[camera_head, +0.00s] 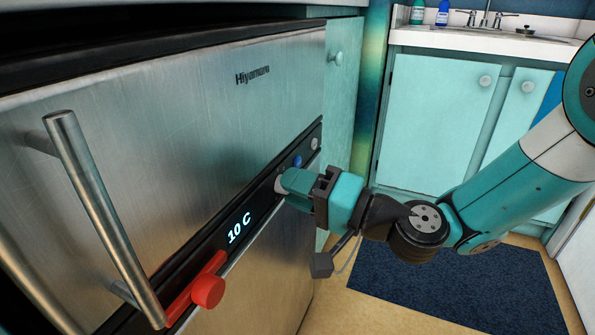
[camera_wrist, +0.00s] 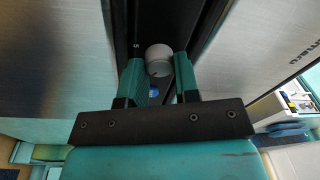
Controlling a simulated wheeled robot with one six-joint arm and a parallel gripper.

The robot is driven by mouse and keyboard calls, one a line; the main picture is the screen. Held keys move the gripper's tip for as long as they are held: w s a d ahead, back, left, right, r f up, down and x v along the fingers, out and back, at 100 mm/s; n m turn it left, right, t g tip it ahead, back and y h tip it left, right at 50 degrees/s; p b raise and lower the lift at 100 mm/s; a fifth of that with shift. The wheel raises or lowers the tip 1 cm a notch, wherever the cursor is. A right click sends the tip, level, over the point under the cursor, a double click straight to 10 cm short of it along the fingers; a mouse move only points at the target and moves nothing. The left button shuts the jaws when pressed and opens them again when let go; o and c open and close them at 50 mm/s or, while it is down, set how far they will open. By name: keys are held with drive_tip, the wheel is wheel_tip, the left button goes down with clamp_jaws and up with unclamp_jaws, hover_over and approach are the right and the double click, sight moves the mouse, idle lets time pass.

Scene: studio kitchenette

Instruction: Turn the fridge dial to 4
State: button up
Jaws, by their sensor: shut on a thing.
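The fridge (camera_head: 230,130) has a brushed steel front with a black control strip and a lit "10 C" display (camera_head: 239,228). My gripper (camera_head: 284,183) is at this strip, right of the display. In the wrist view my gripper (camera_wrist: 160,72) is shut on a pale grey round dial (camera_wrist: 158,58), with one teal finger on each side. A small white mark, perhaps a 5, shows on the black strip beside the dial. The dial is mostly hidden by the fingers in the head view.
A blue button (camera_head: 297,161) and another grey knob (camera_head: 314,143) sit farther along the strip. A red handle (camera_head: 207,290) and a long steel bar handle (camera_head: 100,210) stick out at the left. A dark blue mat (camera_head: 460,300) lies on the floor.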

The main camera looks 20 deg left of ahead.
drive_tip(key=m+p, duration=0.3)
drive_tip(key=m, duration=0.2)
drive_tip(key=shift+p, duration=0.35)
idle(0.3)
drive_tip(key=o, duration=0.9)
drive_tip(key=s+d+b, duration=0.1)
drive_tip(key=d+b, duration=0.4)
drive_tip(key=b, duration=0.3)
drive_tip(key=s+d+b, duration=0.1)
drive_tip(key=d+b, duration=0.5)
drive_tip(key=b, duration=0.2)
drive_tip(key=s+d+f+b, duration=0.1)
drive_tip(key=d+b, duration=0.5)
drive_tip(key=b, duration=0.2)
drive_tip(key=shift+d, duration=0.1)
